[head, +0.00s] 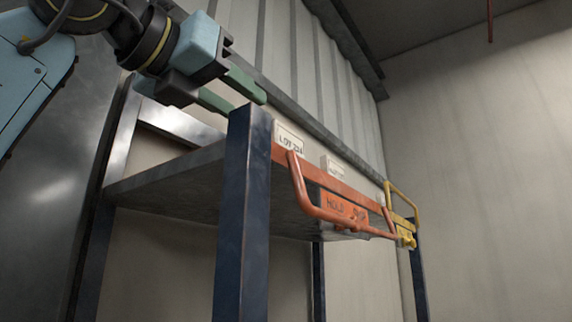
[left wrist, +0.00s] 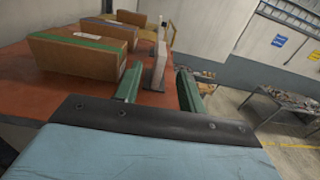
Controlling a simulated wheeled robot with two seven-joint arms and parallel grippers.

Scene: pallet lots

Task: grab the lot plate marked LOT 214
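A white lot plate (head: 290,138) stands at the near end of the shelf edge, just right of the blue upright. Its lettering starts with LOT; the number is hard to read. A second white plate (head: 332,168) stands farther along, its marking too small to read. My left gripper (head: 246,104) is above and left of the nearer plate, with green fingers apart. In the left wrist view, a pale plate (left wrist: 159,64) appears nearly edge-on between and beyond the open fingers (left wrist: 158,76); I cannot tell contact. My right gripper is not in view.
An orange HOLD bar (head: 345,208) sticks out in front of the shelf, below the plates. A yellow bar (head: 402,205) is farther along. A blue upright (head: 243,215) stands close to my left gripper. Boxes (left wrist: 78,55) sit on the reddish surface at left. A cluttered table (left wrist: 290,103) is at right.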

